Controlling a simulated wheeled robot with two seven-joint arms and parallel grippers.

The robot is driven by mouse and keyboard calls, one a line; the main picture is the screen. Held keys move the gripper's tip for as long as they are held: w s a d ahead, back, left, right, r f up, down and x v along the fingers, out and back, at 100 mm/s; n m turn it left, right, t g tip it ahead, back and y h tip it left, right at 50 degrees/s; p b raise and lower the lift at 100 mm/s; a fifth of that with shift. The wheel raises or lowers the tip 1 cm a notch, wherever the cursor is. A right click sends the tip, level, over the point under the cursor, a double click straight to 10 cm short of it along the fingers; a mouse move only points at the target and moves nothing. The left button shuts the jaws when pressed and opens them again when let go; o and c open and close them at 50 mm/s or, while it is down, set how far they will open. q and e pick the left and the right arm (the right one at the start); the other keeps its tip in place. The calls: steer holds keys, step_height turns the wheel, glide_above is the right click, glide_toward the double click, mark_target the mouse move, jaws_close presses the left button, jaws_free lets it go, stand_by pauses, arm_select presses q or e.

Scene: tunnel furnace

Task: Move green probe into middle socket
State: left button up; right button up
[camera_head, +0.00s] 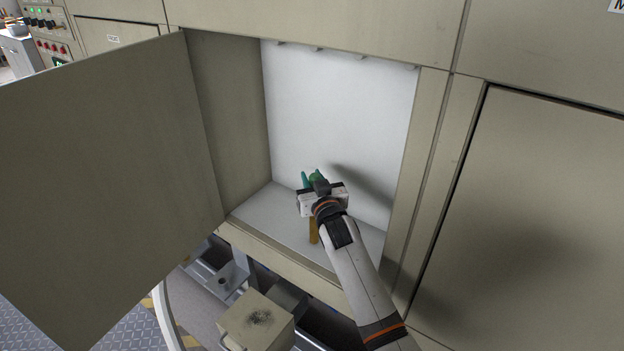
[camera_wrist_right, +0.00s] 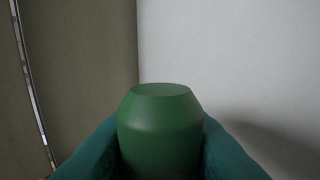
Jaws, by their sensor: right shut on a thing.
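The green probe (camera_head: 316,177) is inside the open white-lined compartment, between the teal fingertips of my right gripper (camera_head: 312,178). In the right wrist view the probe (camera_wrist_right: 160,130) is a dark green cylinder with a tapered, flat end, and the teal fingers (camera_wrist_right: 160,150) are shut on it from both sides. My gripper hides much of the probe in the head view. An orange-yellow upright piece (camera_head: 314,230) shows just below my gripper, partly hidden by it; I cannot tell what it is. No socket is clearly visible. My left gripper is not in view.
The compartment's beige door (camera_head: 100,180) stands wide open on the left. The white back wall (camera_head: 335,110) is behind the gripper, and the compartment floor (camera_head: 265,212) is bare at left. A closed panel (camera_head: 540,220) is at right. A beige box (camera_head: 255,320) stands below.

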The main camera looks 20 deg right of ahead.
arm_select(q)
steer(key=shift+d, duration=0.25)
arm_select(e)
steer(key=shift+a+r, duration=0.1)
steer(key=shift+a, duration=0.05)
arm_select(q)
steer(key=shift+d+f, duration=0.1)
arm_select(e)
steer(key=shift+f, duration=0.25)
arm_select(q)
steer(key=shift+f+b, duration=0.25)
steer(key=shift+b, duration=0.1)
arm_select(e)
steer(key=shift+f, duration=0.35)
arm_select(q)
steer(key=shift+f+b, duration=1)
arm_select(e)
steer(key=shift+f, duration=1.4)
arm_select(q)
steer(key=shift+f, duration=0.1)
arm_select(e)
steer(key=shift+f, duration=0.1)
